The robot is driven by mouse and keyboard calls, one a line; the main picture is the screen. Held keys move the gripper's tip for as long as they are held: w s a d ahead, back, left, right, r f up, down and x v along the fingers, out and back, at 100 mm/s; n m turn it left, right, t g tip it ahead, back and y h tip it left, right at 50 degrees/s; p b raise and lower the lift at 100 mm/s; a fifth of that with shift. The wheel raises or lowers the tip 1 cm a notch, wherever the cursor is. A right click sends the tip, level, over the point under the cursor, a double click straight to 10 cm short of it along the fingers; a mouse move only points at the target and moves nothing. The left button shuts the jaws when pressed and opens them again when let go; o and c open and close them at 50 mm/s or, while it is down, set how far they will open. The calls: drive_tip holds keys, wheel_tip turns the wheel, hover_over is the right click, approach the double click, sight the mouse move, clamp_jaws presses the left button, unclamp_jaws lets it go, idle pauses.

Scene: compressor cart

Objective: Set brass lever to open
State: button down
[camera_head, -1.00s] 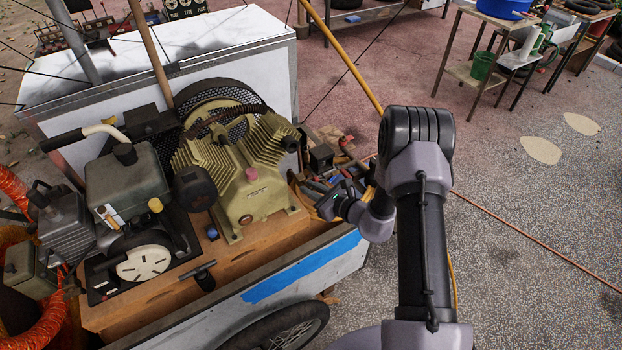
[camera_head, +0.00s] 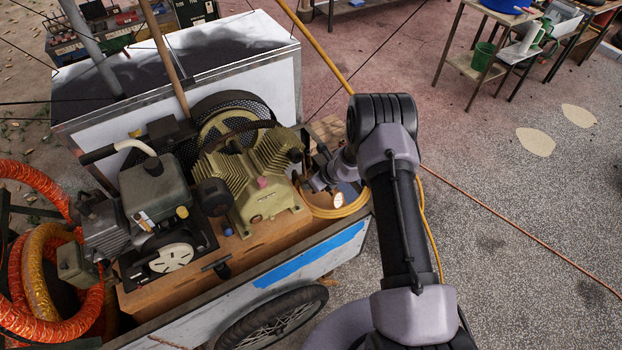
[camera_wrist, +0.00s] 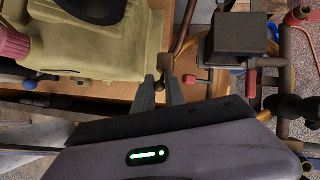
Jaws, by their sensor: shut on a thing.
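The brass lever (camera_wrist: 161,84) shows in the wrist view as a small brass-brown end beside the compressor's pale green body. My gripper (camera_wrist: 161,80) has its two grey fingers on either side of this end, shut on it. The fingers hide part of the lever, so its exact angle is hard to tell. In the head view my wrist reaches down at the right end of the cart, beside the compressor (camera_head: 246,180). The fingertips and the lever cannot be made out there.
A small red handle (camera_wrist: 190,79) and a dark box (camera_wrist: 240,38) sit close to the right of my fingers. A blue-tipped handle (camera_wrist: 30,78) is at the left. The cart's side wall (camera_head: 270,300) stands in front. Orange hoses (camera_head: 35,310) lie at the left.

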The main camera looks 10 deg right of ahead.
idle(0.4)
drive_tip(key=c, duration=1.6)
unclamp_jaws()
drive_tip(key=shift+w, duration=0.1)
drive_tip(key=shift+c, duration=0.2)
drive_tip(key=p+v, duration=0.2)
drive_tip(key=v, duration=1.5)
drive_tip(key=shift+w+r, duration=0.2)
drive_tip(key=shift+r, duration=0.1)
drive_tip(key=shift+a, duration=0.1)
